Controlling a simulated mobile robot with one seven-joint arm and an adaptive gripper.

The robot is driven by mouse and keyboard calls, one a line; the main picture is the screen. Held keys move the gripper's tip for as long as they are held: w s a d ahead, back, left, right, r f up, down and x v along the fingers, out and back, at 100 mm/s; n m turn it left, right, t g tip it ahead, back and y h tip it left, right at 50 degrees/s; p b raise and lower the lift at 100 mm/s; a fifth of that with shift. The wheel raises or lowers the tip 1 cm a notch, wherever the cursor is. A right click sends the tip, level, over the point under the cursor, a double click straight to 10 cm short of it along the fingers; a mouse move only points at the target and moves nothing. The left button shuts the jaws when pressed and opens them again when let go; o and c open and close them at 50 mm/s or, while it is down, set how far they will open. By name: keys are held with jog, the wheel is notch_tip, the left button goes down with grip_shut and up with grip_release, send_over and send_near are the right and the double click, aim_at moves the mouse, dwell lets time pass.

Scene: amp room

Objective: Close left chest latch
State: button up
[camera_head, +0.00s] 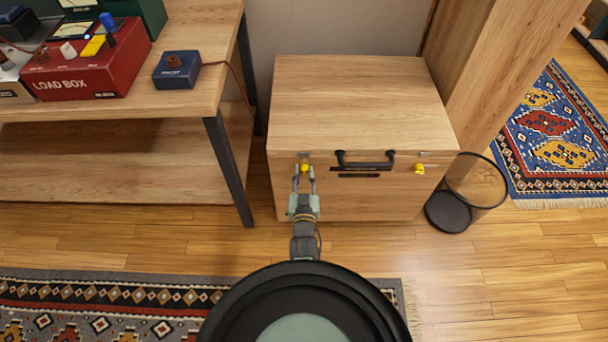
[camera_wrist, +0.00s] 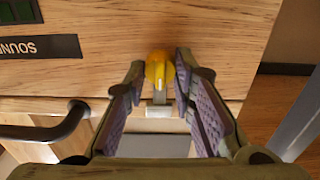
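The wooden chest (camera_head: 350,100) stands against the wall with its lid down. Its left latch (camera_head: 305,168) has a yellow knob and sits on the front face, left of the black handle (camera_head: 365,162). The right latch (camera_head: 419,169), also yellow, is on the other side. My gripper (camera_head: 304,172) is at the left latch, partly covering it. In the wrist view my gripper (camera_wrist: 158,75) is open, with one finger on each side of the left latch's yellow knob (camera_wrist: 157,69). Gaps show on both sides of the knob. A metal piece shows below it.
A wooden workbench (camera_head: 190,100) with a dark metal leg (camera_head: 230,170) stands left of the chest. A red load box (camera_head: 85,75) and a small blue box (camera_head: 177,72) are on it. A wire bin (camera_head: 470,190) stands right of the chest. A patterned rug (camera_head: 110,305) lies in front.

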jog(key=o, duration=0.4)
jog(key=shift+o, duration=0.2)
